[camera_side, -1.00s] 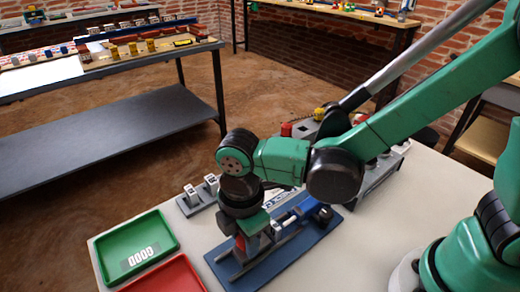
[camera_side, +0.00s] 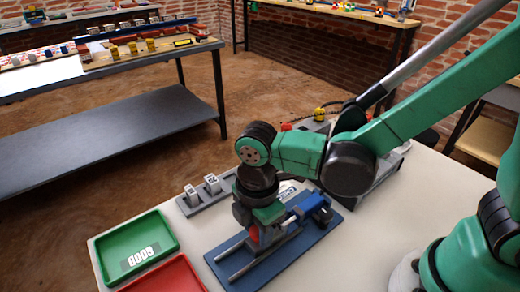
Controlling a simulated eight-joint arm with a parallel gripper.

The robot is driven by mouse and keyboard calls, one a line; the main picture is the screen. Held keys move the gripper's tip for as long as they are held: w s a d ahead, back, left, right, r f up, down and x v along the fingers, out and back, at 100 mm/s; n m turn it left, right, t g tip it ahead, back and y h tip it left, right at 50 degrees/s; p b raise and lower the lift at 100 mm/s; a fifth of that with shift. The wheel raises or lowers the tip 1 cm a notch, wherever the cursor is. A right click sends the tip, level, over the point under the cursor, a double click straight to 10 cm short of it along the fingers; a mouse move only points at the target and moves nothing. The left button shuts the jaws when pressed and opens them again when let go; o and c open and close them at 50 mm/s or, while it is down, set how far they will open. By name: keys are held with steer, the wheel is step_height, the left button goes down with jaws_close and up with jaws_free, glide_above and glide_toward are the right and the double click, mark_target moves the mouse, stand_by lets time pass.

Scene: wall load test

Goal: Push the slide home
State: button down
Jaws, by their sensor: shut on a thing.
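The slide is a red carriage (camera_side: 262,237) on two silver rails (camera_side: 248,262) of a blue base plate (camera_side: 285,256). My gripper (camera_side: 262,228) points down over the carriage and is shut on it; its fingertips are partly hidden. The carriage stands near the blue cylinder (camera_side: 308,207) at the upper right end of the rails. The near left lengths of the rails are bare. Whether the carriage touches the part at the cylinder end cannot be told.
A green tray (camera_side: 135,247) marked GOOD and a red tray (camera_side: 168,277) lie left of the plate. A grey rack with white blocks (camera_side: 212,184) stands behind. A grey unit (camera_side: 372,182) is behind my arm. The white table is clear right of the plate.

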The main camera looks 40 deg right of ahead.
steer(key=shift+d, duration=0.85)
steer(key=c, duration=0.7)
jaws_free()
step_height(320, 180, up, 7)
steer(key=shift+r, duration=0.1)
